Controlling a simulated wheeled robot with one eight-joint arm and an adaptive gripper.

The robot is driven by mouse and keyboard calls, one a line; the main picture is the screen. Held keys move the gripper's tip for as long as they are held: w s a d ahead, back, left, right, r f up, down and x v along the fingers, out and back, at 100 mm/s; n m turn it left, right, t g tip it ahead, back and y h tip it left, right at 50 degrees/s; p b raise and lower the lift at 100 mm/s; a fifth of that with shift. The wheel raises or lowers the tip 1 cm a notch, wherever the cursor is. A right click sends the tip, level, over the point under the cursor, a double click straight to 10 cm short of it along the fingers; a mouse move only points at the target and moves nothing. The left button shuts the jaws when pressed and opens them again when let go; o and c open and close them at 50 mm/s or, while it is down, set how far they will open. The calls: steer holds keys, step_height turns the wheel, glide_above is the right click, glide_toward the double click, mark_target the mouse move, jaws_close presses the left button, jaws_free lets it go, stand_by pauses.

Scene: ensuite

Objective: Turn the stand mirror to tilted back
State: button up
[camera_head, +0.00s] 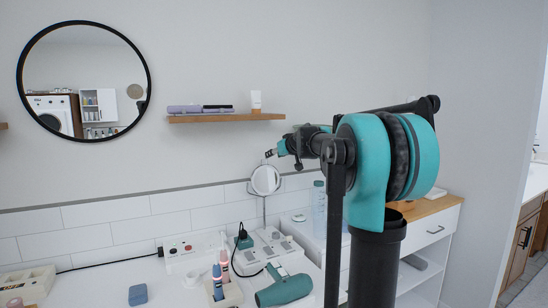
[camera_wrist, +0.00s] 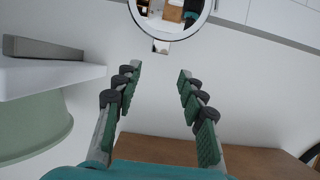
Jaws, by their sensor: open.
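The stand mirror (camera_head: 265,180) is a small round mirror with a pale rim on a thin upright pole, on the white counter. Its face appears close to upright in the head view, but its exact tilt is hard to tell. My gripper (camera_head: 272,153) is just above the mirror's top edge in the head view. In the wrist view my gripper (camera_wrist: 158,72) is open, with nothing between its fingers. A round, pale-rimmed mirror, apparently the stand mirror (camera_wrist: 172,33), is beyond the fingertips at the top edge, with its upper part cut off.
A teal hair dryer (camera_head: 284,290), toothbrushes in a holder (camera_head: 224,294), a power strip (camera_head: 190,246) and a blue block (camera_head: 138,294) are on the counter. A clear bottle (camera_head: 319,205) stands right of the mirror. A wooden wall shelf (camera_head: 226,117) is above and left.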

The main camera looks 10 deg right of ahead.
steer(key=m, duration=0.1)
steer(key=s+m, duration=0.1)
steer(key=m, duration=0.1)
steer(key=shift+d+f, duration=0.15)
steer(key=shift+f, duration=0.2)
steer(key=c, duration=0.5)
steer(key=s+m, duration=0.1)
steer(key=m, duration=0.2)
steer(key=s+d+f+m+t, duration=0.1)
steer(key=m, duration=0.3)
steer(key=s+m+t+y, duration=0.1)
steer(key=s+m, duration=0.1)
steer(key=m, duration=0.2)
steer(key=shift+d+f, duration=0.15)
steer(key=shift+f, duration=0.25)
jaws_close()
steer(key=m, duration=0.4)
glide_toward(264, 164)
steer(key=shift+t, duration=0.4)
steer(key=x, duration=0.6)
steer(key=shift+w+r, duration=0.3)
steer(key=shift+w, duration=0.15)
steer(key=shift+w+a+r+g+h, duration=0.1)
steer(key=shift+w+a+g+h, duration=0.1)
steer(key=shift+w+g, duration=0.35)
steer(key=shift+w+a+r+g+h, duration=0.1)
steer(key=shift+w+a+g+h, duration=0.15)
steer(key=shift+w+g, duration=0.3)
steer(key=shift+x, duration=0.85)
steer(key=shift+r, duration=0.2)
